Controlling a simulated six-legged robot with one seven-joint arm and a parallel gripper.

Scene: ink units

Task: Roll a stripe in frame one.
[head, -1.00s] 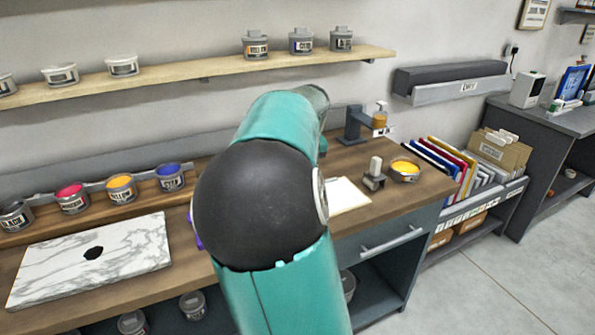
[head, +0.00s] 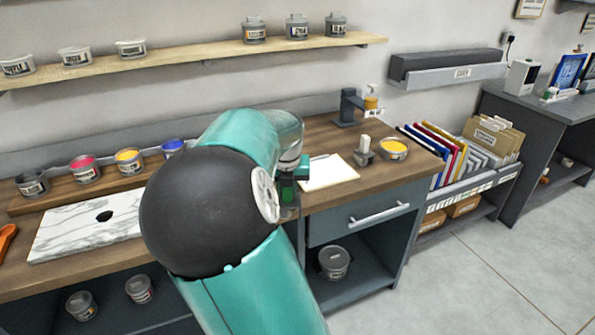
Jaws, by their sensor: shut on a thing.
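A white sheet of paper (head: 328,172) lies on the wooden worktop, right of my teal arm. A thin dark mark shows near its upper edge; frames on it are too small to make out. The white marbled slab (head: 75,232) with a black ink patch (head: 104,217) lies at the left, its right end hidden by my arm. Part of my gripper (head: 290,185), dark with green parts, shows just left of the paper, beyond my black elbow joint. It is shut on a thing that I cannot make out. Whether it touches the worktop is hidden.
Open ink cans (head: 129,160) stand in a row behind the slab. A small press-like stand (head: 363,150) and a yellow-filled can (head: 393,150) stand right of the paper. An orange tool (head: 6,240) lies at the far left. A grey wall rack (head: 450,75) hangs behind.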

